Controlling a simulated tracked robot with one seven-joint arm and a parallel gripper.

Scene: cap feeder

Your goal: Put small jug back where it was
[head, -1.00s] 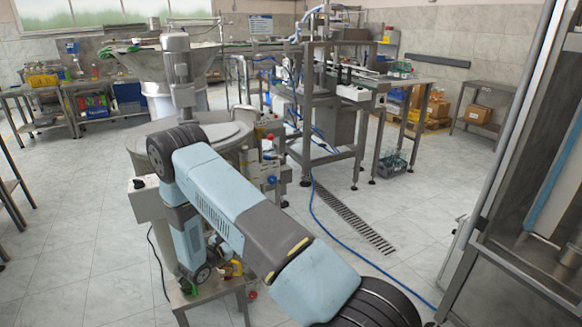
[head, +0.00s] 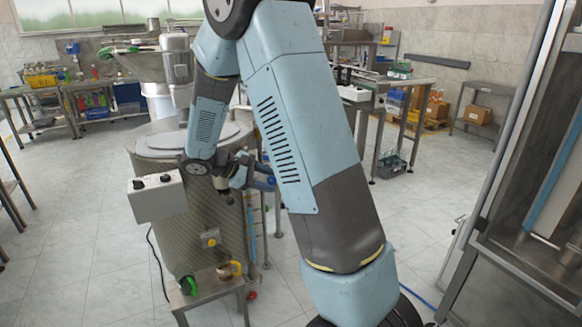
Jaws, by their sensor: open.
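A small metal table (head: 215,290) stands at the foot of the drum-shaped feeder. My gripper (head: 228,196) is in front of the feeder drum, above the table and clear of both items. It is open and seems empty; its fingers are small and dark in the head view.
The feeder drum (head: 160,235) stands directly behind the table, with a grey control box (head: 157,197) on its left side. A metal-framed cabinet (head: 500,240) stands at right. The tiled floor at left is clear.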

